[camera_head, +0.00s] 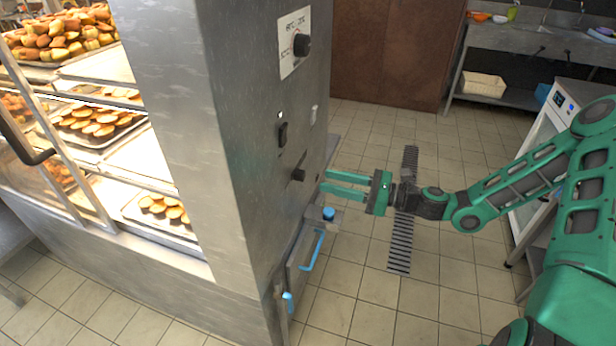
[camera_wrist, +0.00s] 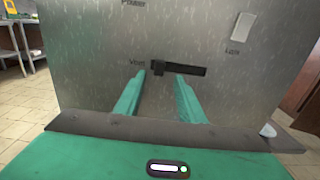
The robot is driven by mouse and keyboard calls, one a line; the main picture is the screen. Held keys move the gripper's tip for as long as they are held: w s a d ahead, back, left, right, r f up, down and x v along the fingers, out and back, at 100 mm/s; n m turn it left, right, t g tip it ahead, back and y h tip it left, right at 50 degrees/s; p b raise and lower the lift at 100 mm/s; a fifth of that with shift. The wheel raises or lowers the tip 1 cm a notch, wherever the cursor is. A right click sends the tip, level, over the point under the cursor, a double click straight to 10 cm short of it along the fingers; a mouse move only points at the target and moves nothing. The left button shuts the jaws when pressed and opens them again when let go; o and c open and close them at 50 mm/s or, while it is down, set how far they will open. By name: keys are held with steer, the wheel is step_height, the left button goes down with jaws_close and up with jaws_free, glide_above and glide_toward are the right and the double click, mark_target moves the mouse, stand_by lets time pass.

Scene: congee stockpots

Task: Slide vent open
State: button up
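The vent slider (camera_wrist: 158,67) is a small dark knob at the left end of a short horizontal dark slot (camera_wrist: 190,71), beside the printed word "Vent" on the grey metal panel. In the head view the vent slider (camera_head: 298,175) stands out from the cabinet's side. My green gripper (camera_head: 324,182) reaches toward the panel from the right. In the wrist view my gripper (camera_wrist: 160,75) is open, with one finger to each side of the knob and nothing visibly held. I cannot tell whether the fingertips reach past the knob.
The cabinet panel also has a round dial (camera_head: 301,45), a dark switch (camera_head: 283,134) and a light switch (camera_wrist: 242,27) labelled "Lock" or similar. Below are a blue knob (camera_head: 328,213) and a blue handle (camera_head: 313,250). Pastry trays (camera_head: 155,212) sit behind glass. Tiled floor is free around the drain grate (camera_head: 400,245).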

mark_target(299, 175)
steer(key=x, duration=0.7)
steer(key=shift+a, duration=0.2)
steer(key=shift+w, duration=0.1)
jaws_close()
